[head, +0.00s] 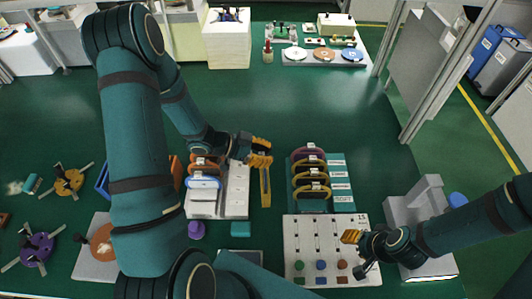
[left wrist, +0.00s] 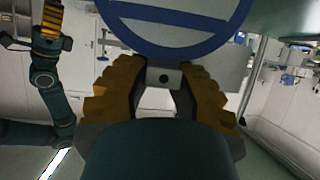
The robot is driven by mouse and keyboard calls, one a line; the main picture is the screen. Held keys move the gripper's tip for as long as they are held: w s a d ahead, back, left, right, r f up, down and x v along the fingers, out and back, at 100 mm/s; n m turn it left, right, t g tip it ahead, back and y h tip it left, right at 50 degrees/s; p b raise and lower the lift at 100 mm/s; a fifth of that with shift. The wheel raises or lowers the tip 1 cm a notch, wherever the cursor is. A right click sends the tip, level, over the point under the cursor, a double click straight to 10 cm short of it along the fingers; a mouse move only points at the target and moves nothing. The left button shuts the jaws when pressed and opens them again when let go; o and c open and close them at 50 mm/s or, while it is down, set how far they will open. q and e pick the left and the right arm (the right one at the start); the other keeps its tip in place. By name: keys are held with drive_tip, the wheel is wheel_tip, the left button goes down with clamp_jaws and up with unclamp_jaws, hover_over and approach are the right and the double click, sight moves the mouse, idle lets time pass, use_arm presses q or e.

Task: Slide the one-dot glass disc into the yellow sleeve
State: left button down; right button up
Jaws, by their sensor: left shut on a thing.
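My left gripper (head: 260,152) is shut on a small grey tab (left wrist: 163,77) with one dot. A round disc (left wrist: 175,18) with a blue rim and a blue bar adjoins the tab in the left wrist view, cut off by the frame. In the head view a narrow yellow-edged piece (head: 265,187) stands upright just below the left fingers; I cannot tell whether it belongs to the held disc.
A white rack (head: 236,205) with orange and blue arched pieces stands left of the yellow-edged piece. The white board (head: 292,240) with slots and coloured knobs lies in front of the green rack. A grey stand (head: 432,190) is at the right.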

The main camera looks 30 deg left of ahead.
use_arm(q)
drive_tip(key=shift+f+b, duration=1.1)
drive_tip(key=shift+f, duration=0.65)
use_arm(e)
drive_tip(key=shift+a+f, duration=0.1)
drive_tip(key=shift+f, duration=1.25)
use_arm(q)
drive_tip(key=c, duration=1.2)
unclamp_jaws()
drive_tip(key=v, duration=1.2)
